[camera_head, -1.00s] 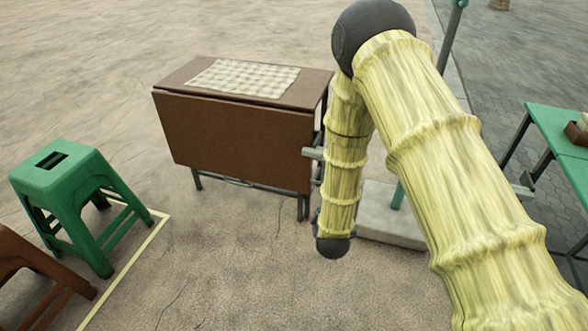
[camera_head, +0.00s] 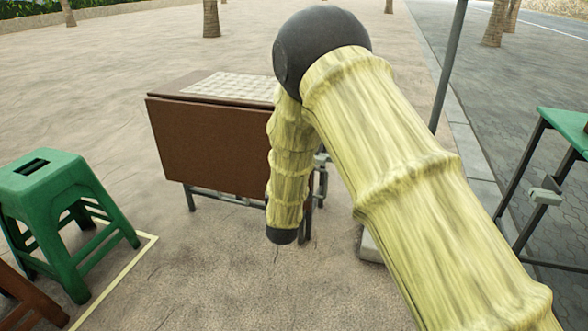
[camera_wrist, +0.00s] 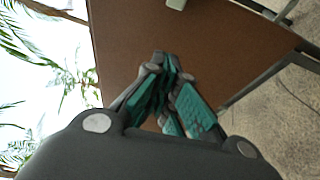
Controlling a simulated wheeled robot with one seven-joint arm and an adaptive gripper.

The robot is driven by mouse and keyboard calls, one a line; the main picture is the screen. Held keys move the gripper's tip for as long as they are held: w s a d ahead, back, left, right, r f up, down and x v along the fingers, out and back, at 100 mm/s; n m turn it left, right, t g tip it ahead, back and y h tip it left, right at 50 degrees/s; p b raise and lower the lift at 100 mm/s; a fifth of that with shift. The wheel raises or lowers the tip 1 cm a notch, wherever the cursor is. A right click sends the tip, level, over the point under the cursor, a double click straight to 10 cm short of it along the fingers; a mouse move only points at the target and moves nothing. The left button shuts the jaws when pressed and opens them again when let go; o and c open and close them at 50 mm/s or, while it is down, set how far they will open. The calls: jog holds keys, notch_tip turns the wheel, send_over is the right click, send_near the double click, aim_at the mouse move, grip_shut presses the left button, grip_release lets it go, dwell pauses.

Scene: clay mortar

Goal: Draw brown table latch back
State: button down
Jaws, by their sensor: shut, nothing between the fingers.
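The brown table (camera_head: 212,143) has its flap hanging down toward me. A small pale grey piece, probably its latch (camera_head: 321,158), shows at the table's right end, partly hidden by my arm. In the wrist view, a pale block (camera_wrist: 177,3) at the top edge lies against the brown panel (camera_wrist: 225,45); I cannot tell if it is the same piece. My gripper (camera_wrist: 172,90), with teal finger pads, is shut and empty in front of the panel, apart from the pale block. In the head view my arm hides the gripper.
A pale checked cloth (camera_head: 232,87) lies on the tabletop. A green stool (camera_head: 62,205) stands at the left. A green table (camera_head: 565,125) with a grey latch block stands at the right. A grey pole (camera_head: 448,70) rises behind my arm.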

dwell(0.3)
jog(key=w+d+b, duration=0.3)
jog(key=w+b, duration=0.4)
jog(key=w, duration=0.1)
jog(key=shift+w+d, duration=0.3)
jog(key=shift+w, duration=0.05)
dwell(0.4)
dwell(0.3)
